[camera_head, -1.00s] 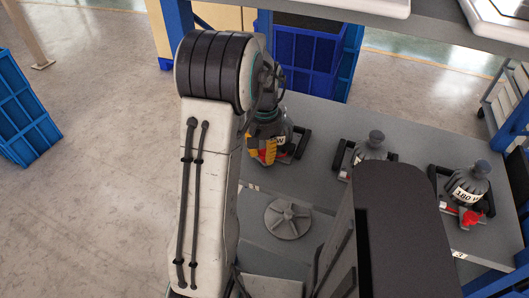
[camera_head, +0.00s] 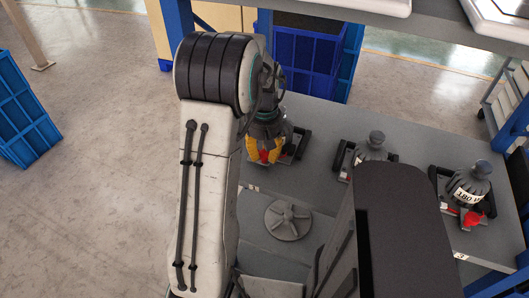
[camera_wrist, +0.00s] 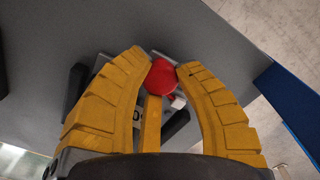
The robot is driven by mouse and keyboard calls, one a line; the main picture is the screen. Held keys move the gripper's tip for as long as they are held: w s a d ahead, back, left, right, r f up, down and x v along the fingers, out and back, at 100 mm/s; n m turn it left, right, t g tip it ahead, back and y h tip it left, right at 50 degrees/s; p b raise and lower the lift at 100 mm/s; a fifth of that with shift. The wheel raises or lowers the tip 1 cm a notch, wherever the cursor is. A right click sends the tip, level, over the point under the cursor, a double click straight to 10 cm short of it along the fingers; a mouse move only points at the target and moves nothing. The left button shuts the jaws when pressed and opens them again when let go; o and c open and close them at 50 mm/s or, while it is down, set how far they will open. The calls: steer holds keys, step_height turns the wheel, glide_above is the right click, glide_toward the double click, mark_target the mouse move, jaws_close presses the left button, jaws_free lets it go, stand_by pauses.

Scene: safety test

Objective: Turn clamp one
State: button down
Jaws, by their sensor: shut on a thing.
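Several clamp stations stand on the grey table. The left station (camera_head: 297,143) is partly hidden behind my arm and gripper. The middle station (camera_head: 374,146) is partly hidden by a dark block. The right station (camera_head: 469,190) has a grey flask-shaped body, a white "180" label and a red knob (camera_head: 472,218). Which is clamp one cannot be told from labels. My yellow gripper (camera_head: 264,151) is at the left station. In the wrist view, its fingertips (camera_wrist: 165,66) are closed around a red knob (camera_wrist: 161,78), with a yellow finger below it. Part of a label shows behind.
A round grey spoked disc (camera_head: 288,219) lies on the table in front of the stations. The table's bare surface (camera_head: 318,190) is free between them. Blue crates stand behind (camera_head: 305,60) and at the far left (camera_head: 24,115). A shelf (camera_head: 430,38) overhangs the back.

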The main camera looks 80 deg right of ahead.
mark_target(264, 153)
steer(key=shift+a+f, duration=0.15)
steer(key=c, duration=0.9)
jaws_free()
steer(key=shift+o, duration=0.2)
steer(key=shift+r, duration=3.85)
